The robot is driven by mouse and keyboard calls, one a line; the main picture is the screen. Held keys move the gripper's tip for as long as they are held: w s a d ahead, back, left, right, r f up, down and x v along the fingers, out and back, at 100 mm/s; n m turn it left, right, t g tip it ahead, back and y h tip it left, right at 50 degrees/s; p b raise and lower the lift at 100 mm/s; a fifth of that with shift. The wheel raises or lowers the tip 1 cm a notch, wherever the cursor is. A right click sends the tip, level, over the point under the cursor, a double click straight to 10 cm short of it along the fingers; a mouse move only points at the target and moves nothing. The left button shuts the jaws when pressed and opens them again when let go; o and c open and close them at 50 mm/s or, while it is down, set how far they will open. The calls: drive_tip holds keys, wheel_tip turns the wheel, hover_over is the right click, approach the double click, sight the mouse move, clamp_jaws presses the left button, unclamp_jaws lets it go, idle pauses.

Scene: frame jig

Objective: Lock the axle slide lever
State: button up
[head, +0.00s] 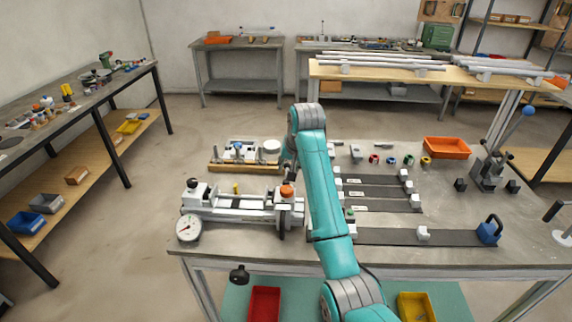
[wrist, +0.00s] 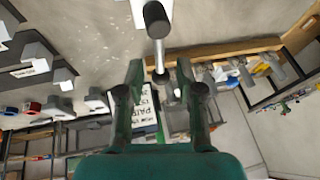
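A lever with a black cylindrical knob (wrist: 156,18) and a thin metal rod (wrist: 160,58) shows in the wrist view, and I take it to be the axle slide lever. Its rod runs between the fingertips of my gripper (wrist: 160,72), with a visible gap on each side. My gripper is open and holds nothing; I cannot tell how deep the rod sits between the fingers. In the head view, my gripper is mostly hidden behind my teal arm, near the white jig (head: 240,204). This jig has an orange knob (head: 287,190) and a black handle (head: 281,224).
A dial gauge (head: 188,228) stands at the jig's left end. A wooden fixture board (head: 232,168) lies behind it. Dark rails with white blocks (head: 423,233) and an orange bin (head: 447,148) are to the right.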

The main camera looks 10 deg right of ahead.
drive_tip(key=shift+x, duration=0.85)
clamp_jaws()
